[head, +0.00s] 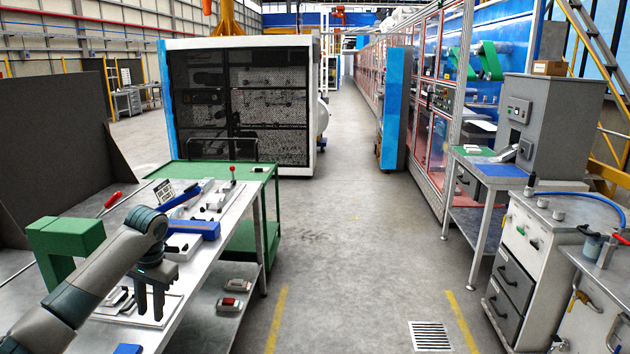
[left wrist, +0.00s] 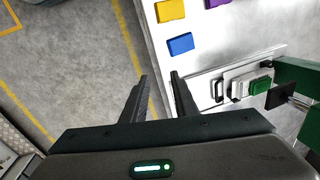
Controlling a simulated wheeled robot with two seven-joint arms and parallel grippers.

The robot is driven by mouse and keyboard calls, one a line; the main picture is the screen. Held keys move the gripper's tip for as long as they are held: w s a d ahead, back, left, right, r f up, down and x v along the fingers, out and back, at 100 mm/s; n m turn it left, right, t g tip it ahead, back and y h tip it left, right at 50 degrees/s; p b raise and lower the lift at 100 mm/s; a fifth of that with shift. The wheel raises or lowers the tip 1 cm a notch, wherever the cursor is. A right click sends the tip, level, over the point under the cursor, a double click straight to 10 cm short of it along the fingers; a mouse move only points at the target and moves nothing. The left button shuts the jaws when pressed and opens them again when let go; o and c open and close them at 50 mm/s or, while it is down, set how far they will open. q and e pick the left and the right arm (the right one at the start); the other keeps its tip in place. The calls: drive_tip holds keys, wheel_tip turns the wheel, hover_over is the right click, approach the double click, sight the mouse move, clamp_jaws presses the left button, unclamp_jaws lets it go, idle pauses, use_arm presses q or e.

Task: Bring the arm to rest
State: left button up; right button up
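My left arm comes in from the left over the workbench (head: 190,300) in the head view. My left gripper (head: 150,310) points down above the bench, its two fingers apart with nothing between them. The fingers also show apart and empty in the left wrist view (left wrist: 159,76). A green bracket-shaped frame (head: 65,238) stands behind my forearm, partly hidden by it. Part of a green structure shows at the right of the left wrist view (left wrist: 302,75), beside a pale plate with a green button (left wrist: 263,84). My right gripper is in neither view.
Blue fixtures (head: 203,230) and a red-knobbed lever (head: 233,172) are on the bench. A blue block (left wrist: 180,43), a yellow block (left wrist: 171,11) and a purple block (left wrist: 215,3) lie near its edge. The aisle floor (head: 360,240) is clear. Grey drawer cabinet (head: 525,270) stands right.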

use_arm(q)
drive_tip(key=s+d+f+m+t+h, duration=0.1)
drive_tip(key=s+d+f, duration=0.8)
drive_tip(key=f, duration=0.3)
drive_tip(key=s+d+f+m+h, duration=0.2)
drive_tip(key=s+d+f, duration=0.7)
drive_tip(key=f, duration=0.2)
drive_tip(key=s+d+f+n+t, duration=0.1)
drive_tip(key=s+f, duration=0.1)
drive_tip(key=s, duration=0.5)
drive_tip(key=s+d+f, duration=0.1)
drive_tip(key=s+d, duration=0.1)
drive_tip(key=s, duration=0.5)
drive_tip(key=s+a+r+n+t, duration=0.1)
drive_tip(key=s+a+r, duration=0.1)
drive_tip(key=s, duration=0.5)
drive_tip(key=s+a+r+n, duration=0.1)
drive_tip(key=s+a, duration=0.1)
drive_tip(key=s, duration=0.6)
wheel_tip(320, 180, down, 28)
drive_tip(key=r+g, duration=0.1)
drive_tip(key=s+a+f+g, duration=0.1)
drive_tip(key=s+a+f, duration=0.2)
drive_tip(key=s+f, duration=1.6)
drive_tip(key=shift+f+y+b, duration=0.3)
drive_tip(key=shift+f+b, duration=0.05)
drive_tip(key=shift+b, duration=0.05)
